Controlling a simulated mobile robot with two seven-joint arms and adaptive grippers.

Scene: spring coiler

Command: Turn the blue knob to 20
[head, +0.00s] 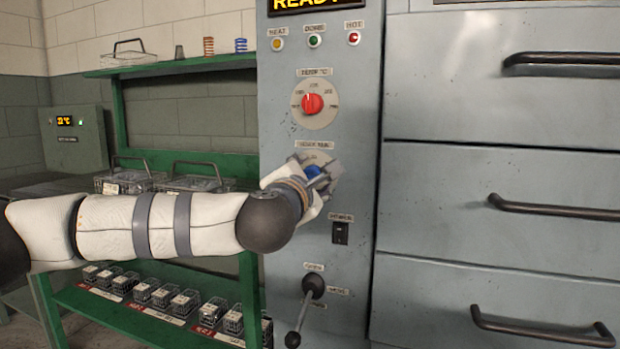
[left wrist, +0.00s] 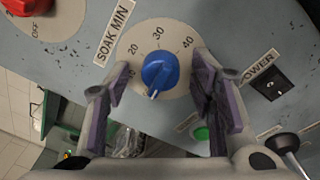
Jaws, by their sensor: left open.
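The blue knob (left wrist: 160,70) sits on a pale round dial (left wrist: 172,34) labelled SOAK MIN. In the left wrist view, the dial shows 20, 30 and 40, with another number partly hidden by a finger. The knob's white mark is at its lower end, pointing down and slightly left in that view, away from 30. My left gripper (left wrist: 161,78) is open, its two fingers on either side of the knob with gaps visible. In the head view, the blue knob (head: 313,172) shows partly behind my left gripper (head: 318,174). My right gripper is not in view.
The red temperature knob (head: 312,104) is above on the same panel. The power switch (head: 340,232) and a black-handled lever (head: 312,287) are below. Drawers with dark handles (head: 555,207) stand to the right. A green shelf (head: 190,64) with baskets is to the left.

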